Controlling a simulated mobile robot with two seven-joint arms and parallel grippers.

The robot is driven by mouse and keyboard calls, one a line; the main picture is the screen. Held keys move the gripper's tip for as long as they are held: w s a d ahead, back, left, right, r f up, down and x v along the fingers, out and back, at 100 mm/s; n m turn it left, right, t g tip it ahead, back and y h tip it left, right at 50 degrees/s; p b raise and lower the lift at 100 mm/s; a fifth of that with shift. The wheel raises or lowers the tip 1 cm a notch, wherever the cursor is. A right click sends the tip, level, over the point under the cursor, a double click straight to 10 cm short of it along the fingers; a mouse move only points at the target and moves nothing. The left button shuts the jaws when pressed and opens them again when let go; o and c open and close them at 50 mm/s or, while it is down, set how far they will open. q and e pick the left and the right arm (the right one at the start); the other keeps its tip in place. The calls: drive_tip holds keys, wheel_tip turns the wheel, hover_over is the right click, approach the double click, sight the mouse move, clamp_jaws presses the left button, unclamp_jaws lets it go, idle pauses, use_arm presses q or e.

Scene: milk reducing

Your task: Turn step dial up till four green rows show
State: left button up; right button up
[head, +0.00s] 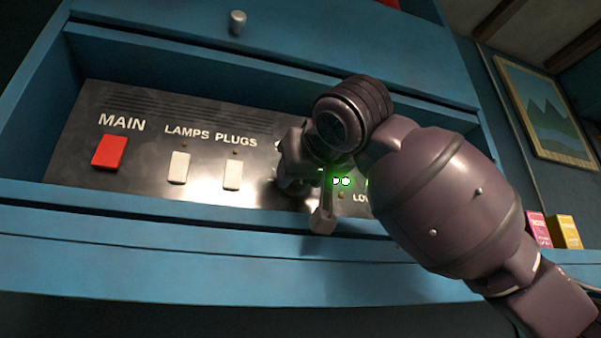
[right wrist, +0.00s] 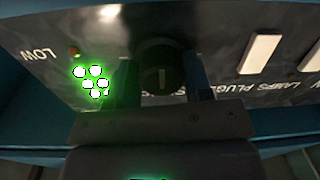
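The dark round step dial (right wrist: 162,78) with a pale pointer mark sits on the panel in the right wrist view. My right gripper (right wrist: 161,82) has a finger on each side of it, and the dial fills the gap between them. In the head view my right gripper (head: 305,172) and wrist cover the dial. Green lamps (right wrist: 92,82) glow beside the dial, seemingly three rows of two; whether a finger hides more I cannot tell. In the head view only two lamps (head: 341,181) show clearly. My left gripper is in neither view.
The panel (head: 75,165) is recessed in a blue cabinet with a raised front ledge (head: 150,235). Left of the dial are a red MAIN switch (head: 110,151) and white LAMPS (head: 179,167) and PLUGS (head: 232,174) switches. Small boxes (head: 563,231) stand at the right.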

drive_tip(key=c, duration=0.4)
drive_tip(key=shift+o, duration=0.2)
drive_tip(key=shift+f+m+b, duration=0.1)
drive_tip(key=shift+m+b, duration=0.3)
drive_tip(key=shift+b, duration=0.3)
drive_tip(key=shift+m+b, duration=0.65)
drive_tip(key=shift+m, duration=0.05)
drive_tip(key=shift+m+b, duration=0.7)
drive_tip(key=shift+m, duration=0.2)
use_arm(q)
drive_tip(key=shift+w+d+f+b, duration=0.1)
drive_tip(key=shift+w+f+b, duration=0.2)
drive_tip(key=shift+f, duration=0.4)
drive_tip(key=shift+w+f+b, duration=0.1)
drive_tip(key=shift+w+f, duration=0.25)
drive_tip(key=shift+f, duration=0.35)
use_arm(e)
drive_tip(key=shift+m, duration=1)
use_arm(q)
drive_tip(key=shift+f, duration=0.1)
